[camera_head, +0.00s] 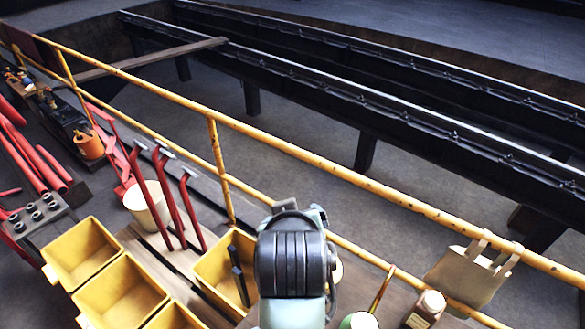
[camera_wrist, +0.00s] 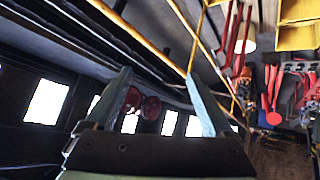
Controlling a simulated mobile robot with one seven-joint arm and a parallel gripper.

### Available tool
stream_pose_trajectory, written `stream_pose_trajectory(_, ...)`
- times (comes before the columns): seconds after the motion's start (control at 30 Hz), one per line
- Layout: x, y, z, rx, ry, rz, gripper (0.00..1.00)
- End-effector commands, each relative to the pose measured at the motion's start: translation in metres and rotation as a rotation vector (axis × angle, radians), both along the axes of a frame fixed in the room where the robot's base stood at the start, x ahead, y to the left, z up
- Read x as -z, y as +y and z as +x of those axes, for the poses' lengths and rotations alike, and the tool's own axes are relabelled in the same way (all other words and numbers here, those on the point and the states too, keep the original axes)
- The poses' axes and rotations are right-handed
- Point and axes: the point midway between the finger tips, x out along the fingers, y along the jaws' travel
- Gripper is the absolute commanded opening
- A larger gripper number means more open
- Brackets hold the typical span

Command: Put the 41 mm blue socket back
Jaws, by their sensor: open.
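My gripper (camera_wrist: 160,88) shows in the wrist view with its two pale fingers wide apart. It is open, with only distant background between the fingers. In the head view my arm fills the lower middle and hides the gripper's fingers. A grey rack (camera_head: 66,213) with several small dark-and-light sockets (camera_head: 33,211) stands at the left edge of the head view. I cannot make out a blue socket or any size mark. My gripper is well away from the rack and points out towards the distant wall.
Yellow bins (camera_head: 72,284) stand at the lower left; another yellow bin (camera_head: 212,268) sits beside my arm. A cream bucket (camera_head: 146,212) and long red tools (camera_head: 164,200) stand behind them. A yellow railing (camera_head: 300,152) borders the bench. A beige bag (camera_head: 466,278) hangs on it.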

Motion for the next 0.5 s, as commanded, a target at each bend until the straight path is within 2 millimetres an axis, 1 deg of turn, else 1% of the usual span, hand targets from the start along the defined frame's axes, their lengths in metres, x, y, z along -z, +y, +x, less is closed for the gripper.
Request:
stream_pose_trajectory(0.03, -0.054, 0.0, 0.016, 0.016, -0.175, 0.021, 0.87)
stream_pose_trajectory(0.07, -0.084, 0.0, 0.022, 0.025, -0.274, 0.036, 0.87)
stream_pose_trajectory(0.1, -0.125, 0.0, 0.026, 0.034, -0.404, 0.057, 0.87)
stream_pose_trajectory(0.13, -0.156, 0.0, 0.027, 0.038, -0.502, 0.072, 0.87)
stream_pose_trajectory(0.17, -0.187, 0.0, 0.024, 0.042, -0.598, 0.091, 0.87)
stream_pose_trajectory(0.2, -0.227, 0.001, 0.018, 0.044, -0.725, 0.115, 0.87)
stream_pose_trajectory(0.23, -0.256, 0.001, 0.011, 0.043, -0.816, 0.132, 0.87)
stream_pose_trajectory(0.27, -0.284, 0.001, 0.002, 0.041, -0.905, 0.152, 0.87)
stream_pose_trajectory(0.3, -0.317, 0.001, -0.013, 0.039, -1.016, 0.174, 0.87)
stream_pose_trajectory(0.37, -0.359, 0.001, -0.036, 0.03, -1.165, 0.207, 0.87)
stream_pose_trajectory(0.4, -0.383, 0.0, -0.052, 0.024, -1.252, 0.227, 0.87)
stream_pose_trajectory(0.5, -0.423, 0.0, -0.087, 0.007, -1.415, 0.265, 0.87)
